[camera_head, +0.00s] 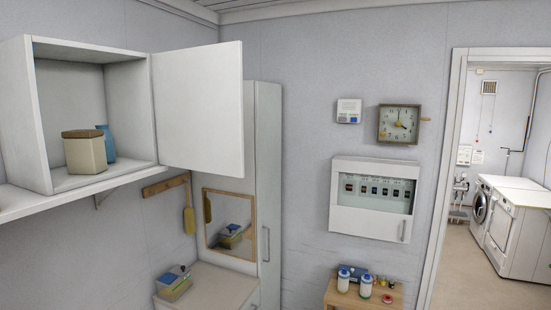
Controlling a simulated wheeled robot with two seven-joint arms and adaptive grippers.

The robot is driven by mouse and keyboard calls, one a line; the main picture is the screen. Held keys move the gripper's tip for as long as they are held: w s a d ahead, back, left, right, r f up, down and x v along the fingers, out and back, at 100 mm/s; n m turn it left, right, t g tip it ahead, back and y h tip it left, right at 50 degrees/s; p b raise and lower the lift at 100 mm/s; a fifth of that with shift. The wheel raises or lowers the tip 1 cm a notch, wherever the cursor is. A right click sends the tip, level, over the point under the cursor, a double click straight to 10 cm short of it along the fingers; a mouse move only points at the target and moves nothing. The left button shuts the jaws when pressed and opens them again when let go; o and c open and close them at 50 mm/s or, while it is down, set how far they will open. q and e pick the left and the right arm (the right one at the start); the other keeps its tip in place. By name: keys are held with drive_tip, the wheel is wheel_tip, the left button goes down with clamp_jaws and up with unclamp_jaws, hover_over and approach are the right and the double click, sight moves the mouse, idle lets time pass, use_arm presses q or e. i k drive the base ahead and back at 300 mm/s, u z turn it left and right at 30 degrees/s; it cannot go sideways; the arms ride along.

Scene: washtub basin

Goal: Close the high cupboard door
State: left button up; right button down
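The high cupboard (94,115) is a white open box on the left wall, above a long white shelf. Its white door (203,110) hangs from the right side and stands wide open, swung out to the right. Inside the cupboard are a beige canister with a brown lid (85,153) and a blue bottle (106,143) partly behind it. Neither of my grippers shows in the head view.
A tall white cabinet (267,180) stands behind the open door. A low white counter (212,286) holds a small box of items (174,284). A wooden table (340,297) with bottles is at bottom middle. An open doorway (490,180) is at right.

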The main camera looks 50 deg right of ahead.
sight(199, 92)
drive_tip(key=u, duration=0.05)
drive_tip(key=k, duration=0.5)
drive_tip(key=z, duration=1.15)
drive_tip(key=i, duration=0.65)
drive_tip(key=z, duration=0.55)
drive_tip(key=i, duration=0.7)
drive_tip(key=u, duration=0.1)
